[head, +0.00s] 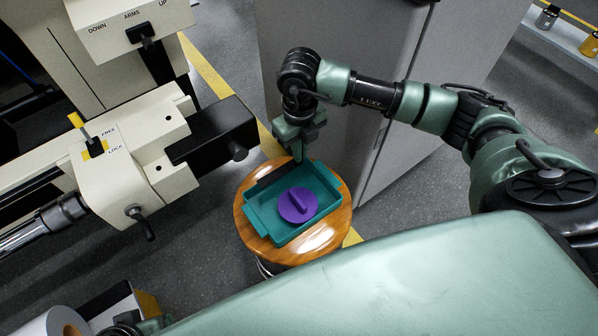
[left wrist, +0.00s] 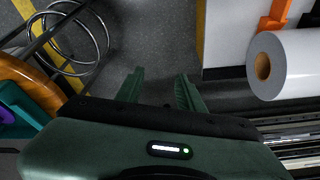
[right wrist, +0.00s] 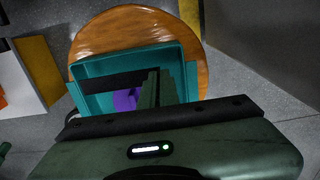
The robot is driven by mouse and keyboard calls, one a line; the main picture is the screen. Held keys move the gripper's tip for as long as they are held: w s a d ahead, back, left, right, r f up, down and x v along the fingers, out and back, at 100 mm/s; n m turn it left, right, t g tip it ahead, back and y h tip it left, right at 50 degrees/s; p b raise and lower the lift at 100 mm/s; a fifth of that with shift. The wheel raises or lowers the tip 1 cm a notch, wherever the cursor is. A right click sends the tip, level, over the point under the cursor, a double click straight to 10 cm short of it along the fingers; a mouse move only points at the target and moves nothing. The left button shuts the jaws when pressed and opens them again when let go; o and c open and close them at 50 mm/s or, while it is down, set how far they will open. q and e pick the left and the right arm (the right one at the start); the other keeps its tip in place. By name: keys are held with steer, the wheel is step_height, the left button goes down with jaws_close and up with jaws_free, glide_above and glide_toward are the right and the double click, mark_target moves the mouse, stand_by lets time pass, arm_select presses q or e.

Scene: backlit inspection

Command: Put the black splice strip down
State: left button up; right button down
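The black splice strip (head: 268,181) is a dark flat bar over the far left side of a teal tray (head: 265,229). In the right wrist view the strip (right wrist: 112,83) runs left from my fingers across the tray. My right gripper (head: 298,152) points down at the tray's far edge, its fingers close together on the strip's end. I cannot tell whether the strip touches the tray. A purple round piece with a raised grip (head: 297,205) lies in the tray. My left gripper (left wrist: 158,90) is open and empty, away from the tray.
The tray stands on a round wooden stool (head: 320,240). A cream machine with a black-tipped arm (head: 215,130) is close on the left. A grey cabinet (head: 385,155) stands behind on the right. A white roll (left wrist: 290,65) is near my left gripper.

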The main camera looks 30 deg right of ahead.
mark_target(299, 178)
step_height(299, 178, down, 3)
steer(key=shift+f, duration=0.2)
step_height(299, 178, down, 3)
steer(key=shift+b, duration=0.65)
steer(key=shift+f, duration=0.95)
arm_select(q)
steer(key=shift+w+d+f+t, duration=0.2)
steer(key=shift+w+f+t, duration=0.1)
steer(key=shift+w, duration=0.3)
steer(key=shift+w+d+f+t, duration=0.2)
steer(key=shift+w+t, duration=0.1)
steer(key=shift+w, duration=0.3)
steer(key=shift+w+r, duration=0.1)
steer(key=shift+w, duration=0.35)
arm_select(e)
steer(key=shift+f, duration=0.1)
steer(key=c, duration=1.7)
jaws_free()
arm_select(q)
steer(key=shift+d, duration=0.1)
